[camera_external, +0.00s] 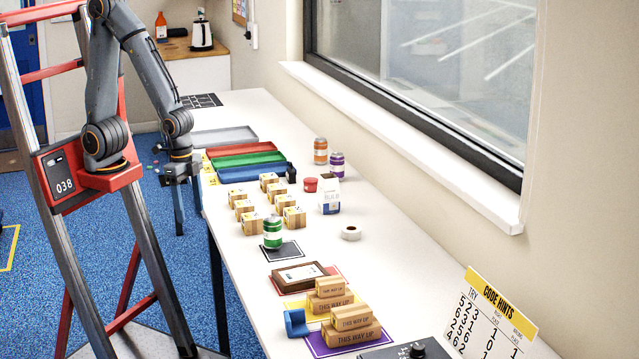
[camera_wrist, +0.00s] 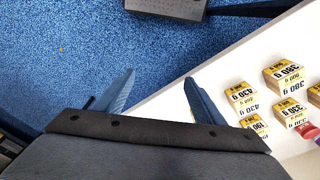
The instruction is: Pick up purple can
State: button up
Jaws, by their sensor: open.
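The purple can (camera_external: 337,165) stands upright on the white table near the window, just right of and in front of the orange can (camera_external: 320,150). My gripper (camera_external: 179,230) hangs pointing down at the left edge of the table, well to the left of the purple can. In the wrist view my gripper (camera_wrist: 158,82) has its two fingers spread wide with nothing between them, over the blue floor and the table edge.
Red, green and blue trays (camera_external: 245,172) lie left of the cans. The window sill (camera_external: 420,140) runs behind.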

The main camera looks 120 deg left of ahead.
notch_tip(320, 180, up, 8)
jog(key=f, duration=0.1)
jog(key=w+a+r+n+y, duration=0.25)
jog(key=w+a+n, duration=0.35)
jog(key=w+a, duration=1.4)
jog(key=n+y, duration=0.2)
jog(key=n, duration=0.6)
send_over(337, 163)
jog(key=s, duration=0.2)
notch_tip(337, 163, down, 2)
jog(key=f, duration=0.5)
jog(key=shift+w+d, duration=0.15)
jog(key=shift+d, duration=0.05)
jog(key=shift+p+x, duration=1.7)
jog(key=shift+x, duration=2.35)
